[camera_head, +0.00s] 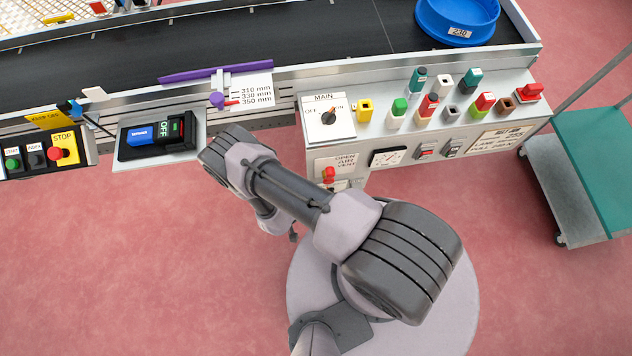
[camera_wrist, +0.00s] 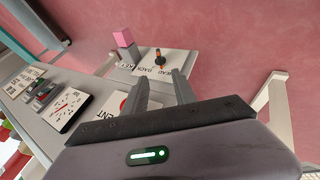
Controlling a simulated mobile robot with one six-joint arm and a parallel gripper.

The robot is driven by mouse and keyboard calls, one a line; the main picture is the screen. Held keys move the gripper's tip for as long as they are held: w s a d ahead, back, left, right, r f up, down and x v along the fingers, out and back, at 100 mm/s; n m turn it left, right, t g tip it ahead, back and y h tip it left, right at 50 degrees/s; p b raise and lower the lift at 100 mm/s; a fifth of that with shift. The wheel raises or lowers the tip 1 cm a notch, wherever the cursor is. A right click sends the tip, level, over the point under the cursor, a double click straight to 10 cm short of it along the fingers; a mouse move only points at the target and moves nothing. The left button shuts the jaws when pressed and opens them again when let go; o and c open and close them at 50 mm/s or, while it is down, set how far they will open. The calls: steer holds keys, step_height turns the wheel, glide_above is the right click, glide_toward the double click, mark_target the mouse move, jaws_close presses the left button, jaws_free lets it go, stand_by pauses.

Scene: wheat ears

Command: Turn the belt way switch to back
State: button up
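In the wrist view, a small dark knob with an orange mark (camera_wrist: 160,58) stands on a pale plate (camera_wrist: 180,62). The plate's lettering appears to read AHEAD and BACK, so this looks like the belt way switch. Which word the knob points to, I cannot tell. My gripper (camera_wrist: 160,76) is open and empty, its two fingers apart and directed at the knob. The knob shows just beyond the fingertips, in line with the gap; I see no contact. In the head view my arm hides this switch and my gripper.
A conveyor belt (camera_head: 330,32) runs behind, with a blue tub (camera_head: 457,22). A trolley (camera_head: 585,170) stands at the right.

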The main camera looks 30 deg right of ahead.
steer(key=b+x, duration=0.7)
steer(key=x, duration=1)
steer(key=shift+d+f, duration=0.1)
steer(key=shift+d, duration=0.2)
steer(key=shift+w, duration=0.1)
steer(key=shift+c, duration=0.4)
jaws_close()
